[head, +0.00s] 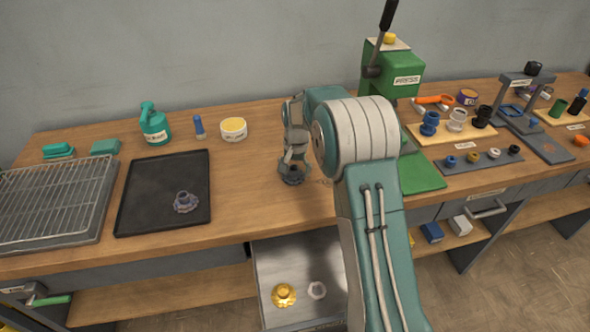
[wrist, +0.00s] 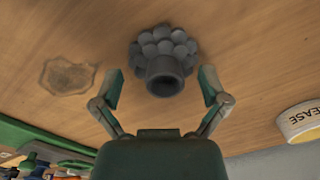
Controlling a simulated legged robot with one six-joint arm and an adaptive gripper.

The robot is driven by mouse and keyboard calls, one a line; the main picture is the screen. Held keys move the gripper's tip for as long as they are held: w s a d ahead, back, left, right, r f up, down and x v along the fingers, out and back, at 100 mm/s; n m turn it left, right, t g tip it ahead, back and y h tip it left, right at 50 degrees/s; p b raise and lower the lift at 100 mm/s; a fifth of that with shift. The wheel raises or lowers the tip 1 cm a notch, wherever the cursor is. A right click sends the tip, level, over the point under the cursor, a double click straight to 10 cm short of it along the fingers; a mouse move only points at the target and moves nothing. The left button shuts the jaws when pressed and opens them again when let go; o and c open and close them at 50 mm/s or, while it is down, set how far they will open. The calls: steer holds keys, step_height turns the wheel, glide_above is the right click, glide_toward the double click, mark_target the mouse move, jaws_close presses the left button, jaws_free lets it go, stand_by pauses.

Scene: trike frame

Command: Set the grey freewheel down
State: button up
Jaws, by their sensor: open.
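The grey freewheel (wrist: 162,48) lies on the bare wooden bench top, hub facing my wrist camera. In the head view it is the small dark piece (head: 292,174) just below my gripper (head: 295,150). In the wrist view the fingers of my gripper (wrist: 161,76) are spread wide, one on each side of the freewheel's hub, with a visible gap on both sides. In the head view my fingers and arm partly cover the freewheel.
A black tray (head: 140,190) to the left holds a similar toothed part (head: 186,202). A yellow tub (head: 233,129) stands behind it. A green press (head: 392,75) is on the right.

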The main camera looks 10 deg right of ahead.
mark_target(296, 172)
step_height(296, 172, up, 12)
steer(key=s+r+n+t, duration=0.1)
steer(key=s+r, duration=0.7)
steer(key=s+n+t, duration=0.4)
steer(key=s+n, duration=0.1)
steer(key=s, duration=2.2)
steer(key=shift+s+d+r, duration=0.25)
steer(key=shift+s+r, duration=0.1)
steer(key=shift+r, duration=0.05)
